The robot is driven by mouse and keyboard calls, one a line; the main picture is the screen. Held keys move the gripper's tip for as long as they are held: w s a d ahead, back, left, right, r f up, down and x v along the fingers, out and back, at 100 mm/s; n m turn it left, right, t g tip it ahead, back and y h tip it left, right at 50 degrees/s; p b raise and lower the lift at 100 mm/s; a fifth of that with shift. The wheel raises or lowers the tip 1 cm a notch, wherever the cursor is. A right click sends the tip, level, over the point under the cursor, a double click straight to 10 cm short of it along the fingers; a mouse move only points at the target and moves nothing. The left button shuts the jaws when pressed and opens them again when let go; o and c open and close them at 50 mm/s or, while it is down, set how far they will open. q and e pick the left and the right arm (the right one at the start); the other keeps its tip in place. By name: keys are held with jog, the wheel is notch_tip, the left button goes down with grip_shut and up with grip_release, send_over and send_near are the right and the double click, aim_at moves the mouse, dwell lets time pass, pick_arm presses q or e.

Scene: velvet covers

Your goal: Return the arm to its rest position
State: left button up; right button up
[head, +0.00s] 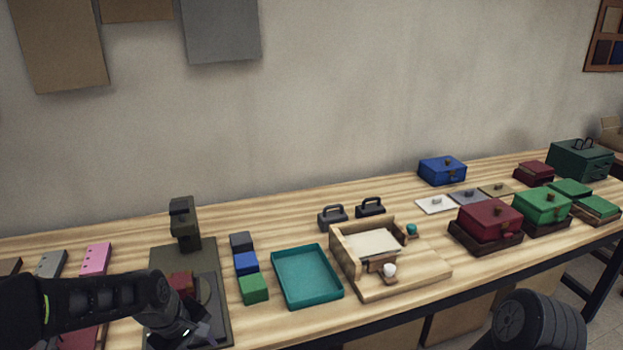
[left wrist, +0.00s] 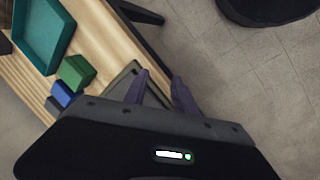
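My left arm comes in from the left in the head view, with its wrist over the dark machine base (head: 213,262) at the left of the table. My left gripper (head: 200,335) is low in that view, near the table's front edge. In the left wrist view the two purple-grey fingers of the left gripper (left wrist: 161,90) stand apart with nothing held between them. Part of my right arm shows at the lower right of the head view. The right gripper is out of view.
Beside the arm stand a green block (head: 254,289), a blue block (head: 246,263) and a teal tray (head: 306,277). A wooden jig (head: 420,275) and several coloured boxes stand farther right. The floor (left wrist: 250,75) in front of the table is clear near the fingers.

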pick_arm(q)
jog(key=s+d+f+m, duration=0.2)
jog(key=d+f+m, duration=0.45)
jog(key=f, duration=0.45)
jog(key=s+d+f+m+g+h, duration=0.1)
jog(key=s+d+f, duration=0.3)
jog(key=s+f, duration=0.3)
jog(key=s+d+f+m+g+h, duration=0.1)
jog(key=s+d+f, duration=0.4)
jog(key=s, duration=0.8)
notch_tip(320, 180, down, 3)
jog(key=shift+d+f+m+g, duration=0.1)
jog(key=shift+d+m+g, duration=0.2)
jog(key=shift+m, duration=0.05)
